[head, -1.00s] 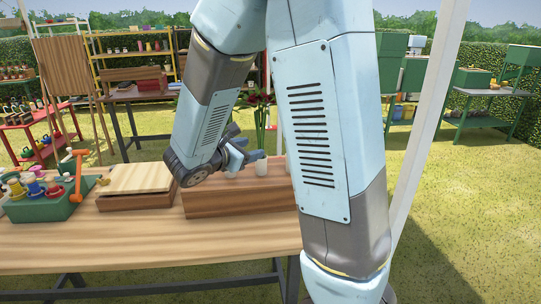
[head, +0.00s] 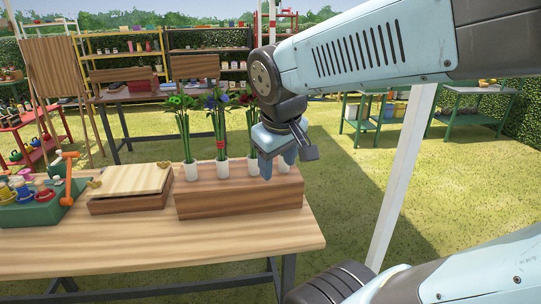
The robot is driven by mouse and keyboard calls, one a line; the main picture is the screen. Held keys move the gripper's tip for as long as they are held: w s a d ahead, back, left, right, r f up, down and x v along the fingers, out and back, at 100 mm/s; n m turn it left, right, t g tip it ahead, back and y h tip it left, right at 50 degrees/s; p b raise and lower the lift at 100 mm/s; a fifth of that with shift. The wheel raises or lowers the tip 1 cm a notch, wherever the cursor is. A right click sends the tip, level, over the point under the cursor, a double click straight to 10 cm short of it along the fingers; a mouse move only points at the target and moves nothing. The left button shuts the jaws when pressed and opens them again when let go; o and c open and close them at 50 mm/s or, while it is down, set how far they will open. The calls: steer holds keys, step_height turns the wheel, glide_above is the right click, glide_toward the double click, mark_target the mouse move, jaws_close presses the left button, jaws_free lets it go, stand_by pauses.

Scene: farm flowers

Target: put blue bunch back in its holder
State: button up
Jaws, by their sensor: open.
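The blue bunch (head: 218,101) stands upright with green stems and a red band, its lower end at the second white holder (head: 223,170) from the left on the brown wooden block (head: 240,200). It looks seated in that holder. My gripper (head: 277,172) points down, open, to the right of the blue bunch and apart from it, over the right part of the block. It partly hides the holders there. I see nothing between its fingers.
A dark purple bunch (head: 181,104) stands in the leftmost holder and a dark red bunch (head: 249,100) stands close left of my gripper. A lidded wooden box (head: 130,187) and a green tray (head: 50,208) sit left on the table (head: 160,245). The front table strip is clear.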

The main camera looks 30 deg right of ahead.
steer(key=shift+s+a+r+m+t+y, duration=0.35)
steer(key=shift+a+r+m+t+y, duration=0.1)
steer(key=shift+a+r+m, duration=0.15)
steer(key=shift+s+a+r+m+t+y, duration=0.35)
steer(key=shift+a+r+m+t+y, duration=0.15)
steer(key=shift+a+r, duration=0.15)
stand_by(0.4)
